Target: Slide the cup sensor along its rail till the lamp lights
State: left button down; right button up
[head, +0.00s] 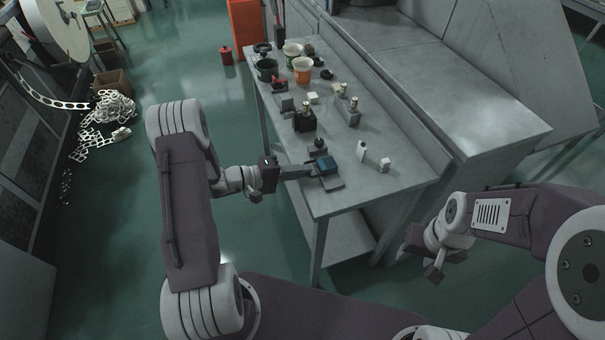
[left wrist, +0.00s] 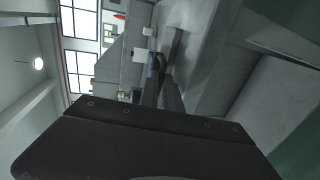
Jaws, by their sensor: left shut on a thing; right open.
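A small blue block (head: 326,164) sits on a grey base plate (head: 333,184) near the front edge of the metal table. It looks like the cup sensor, but its rail is too small to make out. My left gripper (head: 312,171) reaches in from the left and is shut on the blue block, which its fingers partly hide. A bit of blue (left wrist: 152,62) shows beside the fingers in the left wrist view, where my gripper body hides much. I cannot make out a lit lamp. My right gripper (head: 435,272) is open and empty, off the table at the right.
The metal table (head: 400,178) also bears a white bottle (head: 362,151), a white block (head: 385,164), a dark block (head: 305,122) and an orange cup (head: 303,70). A higher grey bench (head: 450,90) walls its right side. The near right table corner is clear.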

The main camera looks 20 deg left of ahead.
pick_arm(q)
jog(key=c, duration=1.8)
grip_release()
jog(key=shift+s+d, duration=0.1)
jog(key=shift+s, duration=0.1)
jog(key=shift+a, duration=0.2)
jog(key=v, duration=0.8)
jog(key=shift+s+a+r+b, duration=0.15)
jog(key=shift+s+a+b, duration=0.1)
jog(key=shift+b, duration=0.15)
